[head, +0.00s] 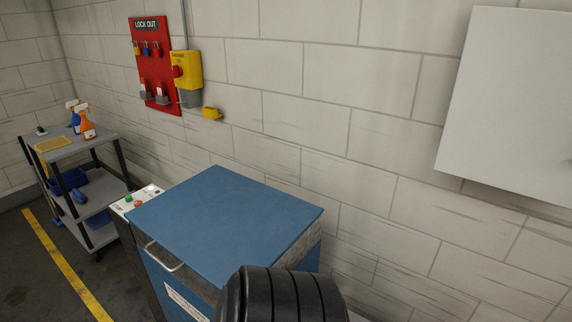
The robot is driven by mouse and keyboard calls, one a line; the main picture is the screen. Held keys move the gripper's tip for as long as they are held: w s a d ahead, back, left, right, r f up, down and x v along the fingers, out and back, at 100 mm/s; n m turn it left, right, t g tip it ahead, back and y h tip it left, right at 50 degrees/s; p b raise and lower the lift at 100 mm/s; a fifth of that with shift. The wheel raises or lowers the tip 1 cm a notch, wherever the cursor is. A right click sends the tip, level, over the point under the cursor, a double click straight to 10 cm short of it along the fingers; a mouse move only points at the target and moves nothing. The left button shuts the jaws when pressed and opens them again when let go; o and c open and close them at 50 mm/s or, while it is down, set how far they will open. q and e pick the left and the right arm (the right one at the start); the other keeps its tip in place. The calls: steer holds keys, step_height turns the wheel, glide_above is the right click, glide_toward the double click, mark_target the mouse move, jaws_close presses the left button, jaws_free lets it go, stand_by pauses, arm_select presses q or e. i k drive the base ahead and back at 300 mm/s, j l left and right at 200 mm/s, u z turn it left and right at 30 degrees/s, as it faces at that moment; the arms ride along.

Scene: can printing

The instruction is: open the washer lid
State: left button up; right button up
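The blue washer (171,286) stands against the wall at the lower middle of the head view. Its flat blue lid (225,222) lies down over the top and looks closed. A pale bar handle (163,259) is on the front, just below the lid's front edge. A control panel (137,199) with a red and a green button is at the left side of the washer. A black ribbed rounded shape at the bottom covers the washer's front right corner. Neither of my grippers is in view.
A grey cart (81,141) with spray bottles (84,121) stands at the left. A red lockout board (156,65) and yellow box (187,66) hang on the wall. A white cabinet (513,100) is at upper right. The floor with a yellow line (66,266) is open at lower left.

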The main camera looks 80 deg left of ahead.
mark_target(219, 220)
steer(key=u, duration=3.65)
